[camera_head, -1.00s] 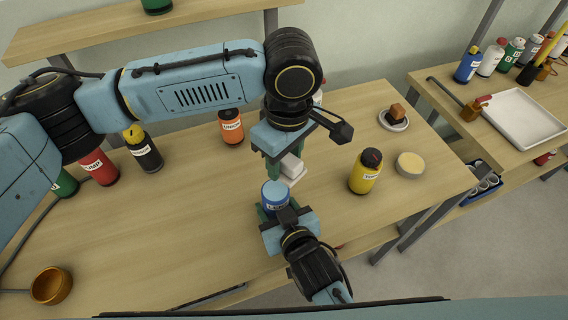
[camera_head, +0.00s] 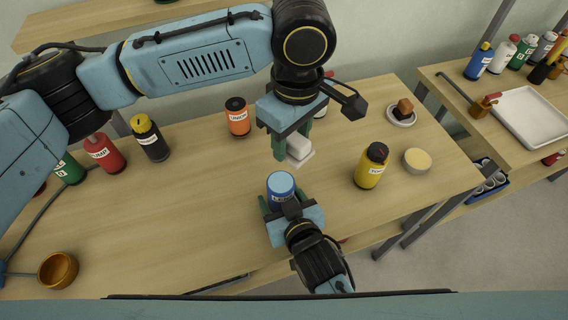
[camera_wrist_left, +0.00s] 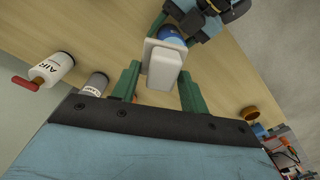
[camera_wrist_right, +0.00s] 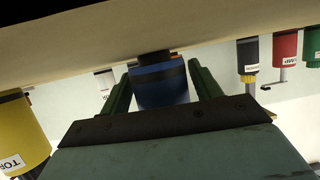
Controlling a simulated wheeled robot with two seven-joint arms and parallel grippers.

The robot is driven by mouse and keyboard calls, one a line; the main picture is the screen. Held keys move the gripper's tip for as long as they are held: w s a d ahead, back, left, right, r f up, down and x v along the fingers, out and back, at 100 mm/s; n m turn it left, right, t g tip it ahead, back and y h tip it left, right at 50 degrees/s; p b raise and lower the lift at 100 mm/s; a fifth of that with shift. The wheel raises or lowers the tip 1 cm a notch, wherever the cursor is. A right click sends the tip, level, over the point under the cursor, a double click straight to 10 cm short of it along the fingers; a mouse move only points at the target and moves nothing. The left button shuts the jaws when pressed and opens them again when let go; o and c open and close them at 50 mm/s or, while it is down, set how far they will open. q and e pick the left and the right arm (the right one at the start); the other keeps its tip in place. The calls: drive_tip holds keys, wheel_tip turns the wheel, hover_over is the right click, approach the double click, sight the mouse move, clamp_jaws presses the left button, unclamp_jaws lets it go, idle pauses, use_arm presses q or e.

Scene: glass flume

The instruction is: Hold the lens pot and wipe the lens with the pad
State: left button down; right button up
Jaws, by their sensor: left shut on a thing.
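The lens pot (camera_head: 279,196) is a blue labelled cylinder with a pale blue round top, upright near the table's front edge. My right gripper (camera_head: 283,203) has one finger on each side of it; I cannot tell whether both press on it. In the right wrist view the dark blue pot (camera_wrist_right: 160,84) sits between the green fingers. The pad (camera_head: 300,151) is a white block in my left gripper (camera_head: 291,143), which is shut on it. The pad is apart from the pot in the head view, beyond it. In the left wrist view the pad (camera_wrist_left: 163,65) partly covers the pot.
A yellow bottle (camera_head: 371,168) and a pale yellow round tin (camera_head: 417,161) stand right of the pot. An orange can (camera_head: 238,117) and black bottle (camera_head: 150,140) stand behind. A wooden bowl (camera_head: 58,270) is at the front left. The table between is clear.

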drive_tip(key=shift+o, duration=1.2)
drive_tip(key=shift+s, duration=0.1)
drive_tip(key=v, duration=1.2)
drive_tip(key=shift+d, duration=0.15)
